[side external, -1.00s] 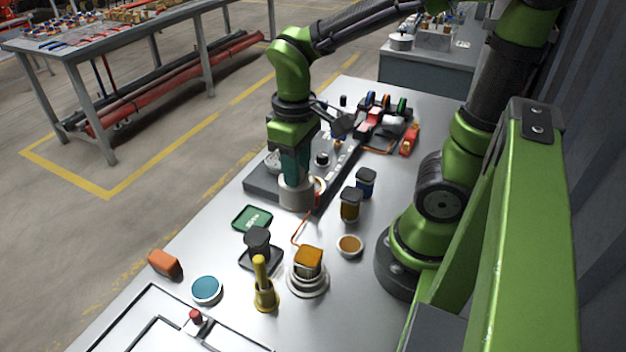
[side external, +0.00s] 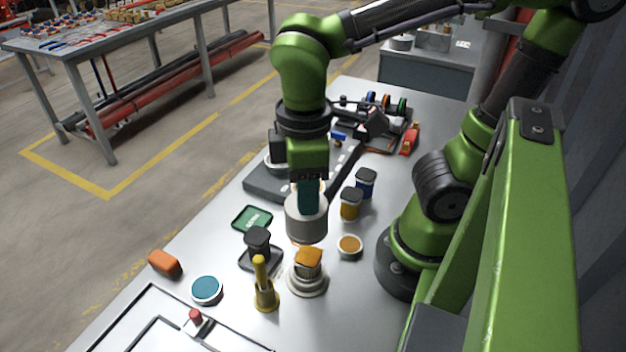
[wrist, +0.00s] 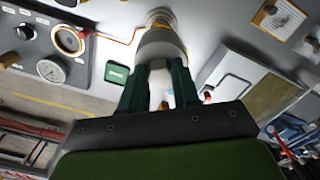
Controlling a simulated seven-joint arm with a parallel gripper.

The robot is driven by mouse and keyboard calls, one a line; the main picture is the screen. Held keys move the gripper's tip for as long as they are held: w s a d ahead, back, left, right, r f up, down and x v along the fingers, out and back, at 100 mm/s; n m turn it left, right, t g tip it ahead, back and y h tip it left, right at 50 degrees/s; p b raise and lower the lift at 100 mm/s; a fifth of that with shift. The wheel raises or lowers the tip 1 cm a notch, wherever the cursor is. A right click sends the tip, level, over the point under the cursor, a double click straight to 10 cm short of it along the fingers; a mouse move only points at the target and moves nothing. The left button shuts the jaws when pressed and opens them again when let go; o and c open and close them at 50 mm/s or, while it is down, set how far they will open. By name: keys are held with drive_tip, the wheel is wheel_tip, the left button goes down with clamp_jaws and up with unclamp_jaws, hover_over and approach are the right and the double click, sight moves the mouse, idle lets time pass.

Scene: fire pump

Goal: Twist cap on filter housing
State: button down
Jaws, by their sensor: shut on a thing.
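The cap, a pale grey cylinder (side external: 306,220), hangs upright in my gripper (side external: 307,200) above the bench. My gripper is shut on its narrower top; both fingers (wrist: 158,85) show around it in the wrist view, where the cap (wrist: 160,46) is also seen. What looks like the filter housing (side external: 307,281), a stepped round metal base with an amber block on top, stands on the bench just below and in front of the cap in the side view. The cap appears apart from it. The cap's underside is hidden.
A yellow upright tool (side external: 264,287) stands left of the housing, and a small amber dish (side external: 349,246) right. Amber (side external: 350,204) and blue (side external: 366,183) jars are near the cap. A black-topped part (side external: 257,243) and green tray (side external: 252,219) lie left. The pump panel (wrist: 55,45) is behind.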

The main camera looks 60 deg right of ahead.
drive_tip(key=shift+f, duration=5.2)
drive_tip(key=shift+f, duration=0.6)
drive_tip(key=m, duration=0.5)
drive_tip(key=m, duration=0.5)
drive_tip(key=shift+a, duration=0.1)
drive_tip(key=m, duration=0.5)
drive_tip(key=shift+m, duration=0.3)
